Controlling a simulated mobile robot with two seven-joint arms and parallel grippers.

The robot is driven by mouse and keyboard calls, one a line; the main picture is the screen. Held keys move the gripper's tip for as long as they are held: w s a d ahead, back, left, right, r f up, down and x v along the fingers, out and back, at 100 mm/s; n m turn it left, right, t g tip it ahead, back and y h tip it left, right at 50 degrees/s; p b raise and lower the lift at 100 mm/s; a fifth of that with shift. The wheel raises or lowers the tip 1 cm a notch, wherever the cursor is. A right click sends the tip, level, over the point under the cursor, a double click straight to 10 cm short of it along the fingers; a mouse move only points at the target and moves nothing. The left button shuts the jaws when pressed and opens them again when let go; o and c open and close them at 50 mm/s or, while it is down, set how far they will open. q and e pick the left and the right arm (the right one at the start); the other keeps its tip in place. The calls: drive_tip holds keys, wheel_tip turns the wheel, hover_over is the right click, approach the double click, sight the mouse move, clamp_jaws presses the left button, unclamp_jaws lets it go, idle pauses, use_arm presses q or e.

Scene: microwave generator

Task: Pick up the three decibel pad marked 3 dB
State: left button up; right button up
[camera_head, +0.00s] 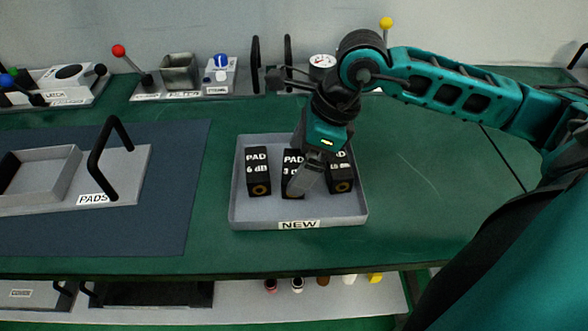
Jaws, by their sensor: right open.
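The 3 dB pad (289,160) is a black block with white lettering. It stands in the middle of the grey tray (299,216) labelled NEW, and my gripper partly covers it. The 6 dB pad (257,174) stands to its left. A third pad (341,178) stands to its right, its label partly hidden. My right gripper (297,190) is open and points down over the 3 dB pad. Its fingers overlap the pad's front in the picture; whether they touch it I cannot tell. My left gripper is not in view.
A grey tray labelled PADS (130,177) with a black handle lies on the dark blue mat (185,160) at left. Levers, a metal cup (180,72) and a gauge (322,62) stand along the back. The green bench right of the NEW tray is clear.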

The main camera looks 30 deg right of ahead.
drive_tip(key=shift+x, duration=1.4)
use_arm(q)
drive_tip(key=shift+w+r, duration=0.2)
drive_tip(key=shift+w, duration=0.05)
use_arm(e)
drive_tip(key=shift+c, duration=0.5)
drive_tip(key=c, duration=0.6)
drive_tip(key=shift+c, duration=0.2)
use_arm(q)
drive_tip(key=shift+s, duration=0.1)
use_arm(e)
drive_tip(key=shift+r, duration=0.2)
